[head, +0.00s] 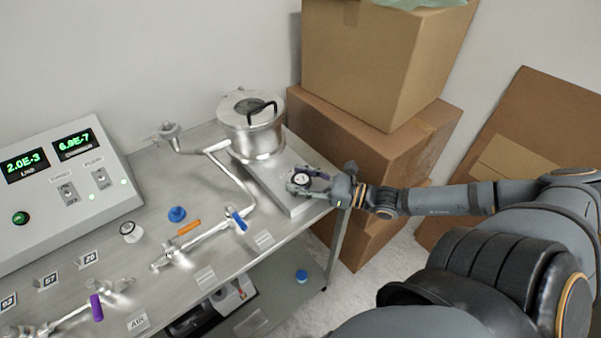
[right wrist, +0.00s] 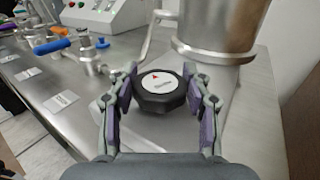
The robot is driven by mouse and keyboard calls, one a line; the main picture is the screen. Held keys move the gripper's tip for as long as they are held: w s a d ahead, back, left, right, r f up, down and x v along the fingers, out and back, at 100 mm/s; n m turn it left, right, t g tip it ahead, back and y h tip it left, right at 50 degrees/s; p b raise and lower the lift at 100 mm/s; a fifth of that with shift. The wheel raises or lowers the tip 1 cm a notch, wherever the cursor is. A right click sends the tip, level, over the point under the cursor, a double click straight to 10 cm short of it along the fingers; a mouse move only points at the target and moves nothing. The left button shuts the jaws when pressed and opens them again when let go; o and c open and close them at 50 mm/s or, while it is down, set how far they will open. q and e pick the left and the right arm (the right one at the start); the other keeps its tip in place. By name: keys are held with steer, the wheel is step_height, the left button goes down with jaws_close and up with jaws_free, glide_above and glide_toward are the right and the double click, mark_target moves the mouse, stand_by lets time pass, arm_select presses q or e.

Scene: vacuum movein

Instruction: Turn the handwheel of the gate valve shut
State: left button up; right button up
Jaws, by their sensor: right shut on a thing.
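The handwheel (head: 300,179) of the gate valve is a black, many-sided knob with a white top face. It sits at the right end of the flat silver valve body (head: 266,178). In the right wrist view the handwheel (right wrist: 160,95) shows a small red arrow and lettering too small to read. My right gripper (head: 308,182) reaches in from the right and is shut on the handwheel, with one finger on each side of it; the fingers (right wrist: 160,84) also show in the right wrist view. My left gripper is not in view.
A silver chamber (head: 256,146) with a black lid handle stands behind the handwheel. Pipework with a blue-handled valve (head: 238,220) and a purple-handled valve (head: 96,307) lies on the steel bench (head: 150,215). A control box (head: 60,190) is at left. Cardboard boxes (head: 370,140) stand beyond the bench.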

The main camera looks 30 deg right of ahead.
steer(key=m+t+h, duration=0.1)
steer(key=m+h+p, duration=0.1)
steer(key=h, duration=0.1)
steer(key=m+t+h+p, duration=0.1)
steer(key=m+h, duration=0.1)
steer(key=shift+r+t, duration=0.25)
steer(key=shift+t, duration=0.05)
steer(key=m+h+p, duration=0.1)
steer(key=h, duration=0.1)
steer(key=m+h+p, duration=0.1)
steer(key=h, duration=0.1)
steer(key=shift+r+m+t+p, duration=0.1)
steer(key=shift+m+t+p, duration=0.2)
steer(key=shift+t+p, duration=0.1)
steer(key=m+h+p, duration=0.1)
steer(key=h, duration=0.2)
steer(key=shift+m, duration=0.3)
steer(key=shift+f+m+h+p, duration=0.2)
steer(key=shift+m+h+p, duration=0.2)
steer(key=shift+m+h, duration=0.45)
steer(key=shift+f+m+g+h, duration=0.1)
steer(key=shift+m+g+h, duration=0.5)
steer(key=shift+h, duration=0.95)
steer(key=shift+d+m+h, duration=0.1)
steer(key=shift+m+h, duration=0.15)
steer(key=shift+h, duration=0.05)
steer(key=o, duration=1.2)
